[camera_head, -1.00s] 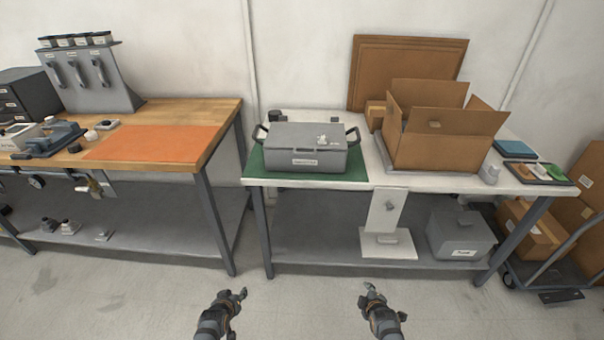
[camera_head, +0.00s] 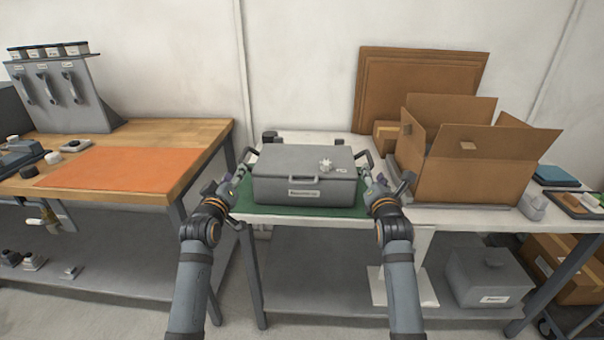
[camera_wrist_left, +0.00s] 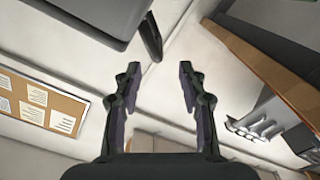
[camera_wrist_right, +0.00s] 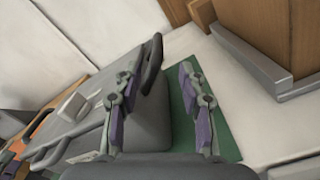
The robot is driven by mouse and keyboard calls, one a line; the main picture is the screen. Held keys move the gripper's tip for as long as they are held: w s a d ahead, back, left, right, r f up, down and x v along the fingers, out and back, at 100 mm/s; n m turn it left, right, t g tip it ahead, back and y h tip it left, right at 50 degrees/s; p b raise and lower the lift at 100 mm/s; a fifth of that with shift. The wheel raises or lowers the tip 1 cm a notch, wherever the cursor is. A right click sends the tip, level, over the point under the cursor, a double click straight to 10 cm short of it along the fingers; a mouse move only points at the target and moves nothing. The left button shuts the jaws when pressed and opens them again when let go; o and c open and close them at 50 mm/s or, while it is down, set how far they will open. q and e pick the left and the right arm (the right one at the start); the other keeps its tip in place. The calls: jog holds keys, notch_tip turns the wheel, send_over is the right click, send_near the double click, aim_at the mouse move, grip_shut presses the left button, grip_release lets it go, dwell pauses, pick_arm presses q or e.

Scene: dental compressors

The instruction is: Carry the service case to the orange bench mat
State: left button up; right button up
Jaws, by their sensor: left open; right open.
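The grey service case (camera_head: 300,178) sits on the green mat (camera_head: 290,216) on the white table, its lid shut, with a handle at each end. The orange bench mat (camera_head: 118,167) lies bare on the wooden bench to the left. My left gripper (camera_head: 232,182) is open at the case's left end; in the left wrist view the open fingers (camera_wrist_left: 156,85) are empty, below the dark side handle (camera_wrist_left: 151,38). My right gripper (camera_head: 384,182) is open at the right end; in the right wrist view its fingers (camera_wrist_right: 160,85) are apart, near the right side handle (camera_wrist_right: 152,62). Neither visibly grips a handle.
An open cardboard box (camera_head: 470,165) stands right of the case, close to my right gripper. A tool rack (camera_head: 62,88) and small parts stand on the wooden bench (camera_head: 205,135). A gap separates bench and table. A grey bin (camera_head: 490,275) is on the lower shelf.

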aim_at(240, 162)
jog(key=shift+r, duration=0.25)
jog(key=shift+s+r, duration=0.1)
jog(key=shift+s, duration=0.1)
pick_arm(q)
jog(key=w, duration=1)
jog(key=shift+w+d+r, duration=0.1)
jog(key=shift+d+r, duration=0.2)
jog(key=shift+d, duration=0.1)
pick_arm(e)
jog(key=w, duration=1)
jog(key=shift+w+d, duration=0.3)
pick_arm(q)
grip_shut()
pick_arm(e)
grip_shut()
pick_arm(q)
jog(key=shift+f, duration=0.1)
